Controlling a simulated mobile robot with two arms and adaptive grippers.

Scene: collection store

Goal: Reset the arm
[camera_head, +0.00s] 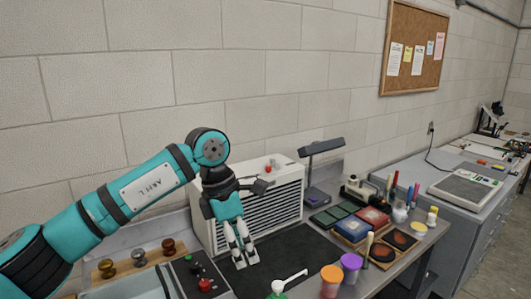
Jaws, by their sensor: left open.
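My left arm comes in from the left in the head view, teal and black. Its gripper (246,262) points down over a dark mat (285,252) on the bench. The jaws are open, with a small gap between the fingertips, and I see nothing held in them. Part of the mat is hidden behind the gripper. My right gripper is not in view.
A white louvered cabinet (281,205) stands close behind the gripper. Orange (331,274) and purple (351,263) jars stand at the front. Knobs on a wooden strip (133,266) are to the left. Coloured boxes (352,229) and a lamp (320,147) are to the right.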

